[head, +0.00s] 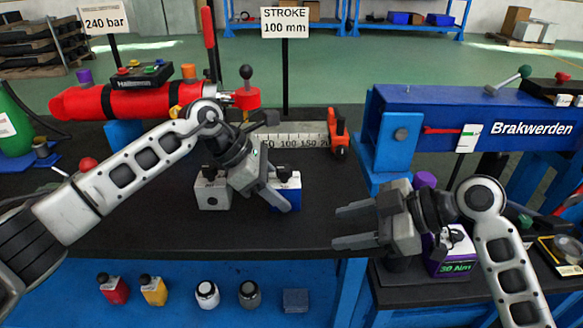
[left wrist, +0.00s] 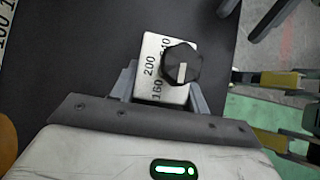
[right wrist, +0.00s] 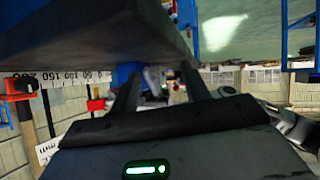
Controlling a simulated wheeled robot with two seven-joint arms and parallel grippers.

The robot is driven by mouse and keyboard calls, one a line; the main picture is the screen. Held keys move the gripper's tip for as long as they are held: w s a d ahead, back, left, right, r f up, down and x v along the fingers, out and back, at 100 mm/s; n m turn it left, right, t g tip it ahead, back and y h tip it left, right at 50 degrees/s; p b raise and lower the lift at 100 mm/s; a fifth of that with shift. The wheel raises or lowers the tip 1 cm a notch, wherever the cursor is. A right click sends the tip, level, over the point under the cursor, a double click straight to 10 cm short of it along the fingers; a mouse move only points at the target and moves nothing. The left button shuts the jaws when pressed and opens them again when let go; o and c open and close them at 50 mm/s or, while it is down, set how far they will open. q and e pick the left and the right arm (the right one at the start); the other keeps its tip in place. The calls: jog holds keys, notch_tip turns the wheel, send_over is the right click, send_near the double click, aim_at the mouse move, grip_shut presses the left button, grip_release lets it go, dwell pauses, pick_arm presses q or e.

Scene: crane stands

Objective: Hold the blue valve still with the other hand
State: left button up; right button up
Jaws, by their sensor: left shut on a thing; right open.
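The blue valve (head: 292,189) is a small block with blue sides, a pale top and a black knob. It stands on the black bench, right of a grey valve (head: 212,192) with a black knob. My left gripper (head: 276,186) is shut on the blue valve and hides part of it. In the left wrist view the valve's pale face (left wrist: 152,66), marked 160, 200 and 240, sits between the fingers, its black knob (left wrist: 182,64) clear of them. My right gripper (head: 345,226) is open and empty, right of the valve, its fingers pointing left near the bench's right end.
A red cylinder (head: 120,102) and a scale plate (head: 300,140) lie behind the valves. A red-orange slider (head: 338,130) stands at the scale's right. Bare bench (head: 130,210) lies left of the valves.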

jog(key=y, duration=0.2)
send_near(292, 182)
notch_tip(292, 182, up, 4)
jog(key=d, duration=0.2)
jog(key=shift+m, duration=0.4)
jog(key=x, duration=1.2)
jog(key=shift+s+a+f, duration=0.1)
jog(key=shift+s+f, duration=0.1)
jog(key=shift+s, duration=0.05)
jog(key=c, duration=1)
